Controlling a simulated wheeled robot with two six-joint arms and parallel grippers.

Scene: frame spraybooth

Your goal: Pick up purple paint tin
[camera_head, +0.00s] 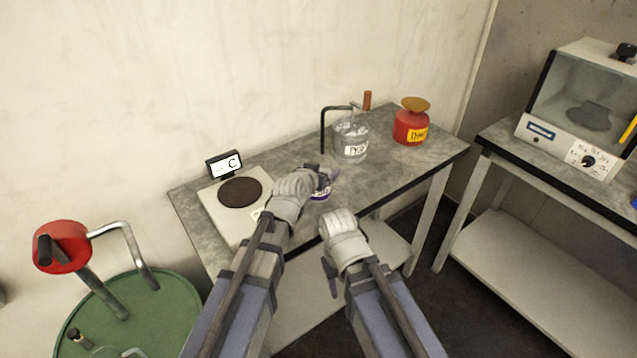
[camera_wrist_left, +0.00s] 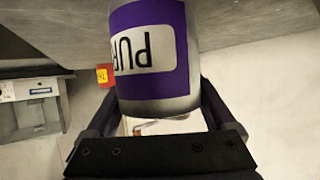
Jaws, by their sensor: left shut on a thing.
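The purple paint tin (camera_wrist_left: 150,62) is a silver can with a purple band and a white label reading "PUR". In the left wrist view it stands large between the two fingers of my left gripper (camera_wrist_left: 155,115), which is shut on it. In the head view the tin (camera_head: 321,193) shows only in part, behind my left gripper (camera_head: 318,180), over the front of the grey table (camera_head: 280,165). I cannot tell whether it touches the table top. My right gripper (camera_head: 331,278) hangs in front of the table edge; its fingers are too small to judge.
A scale with a dark round plate (camera_head: 240,191) sits left of my left gripper. A clear labelled jar (camera_head: 351,140) and a red can (camera_head: 410,126) stand behind to the right. A green drum (camera_head: 150,310) is at lower left, a glass-fronted cabinet (camera_head: 585,100) at right.

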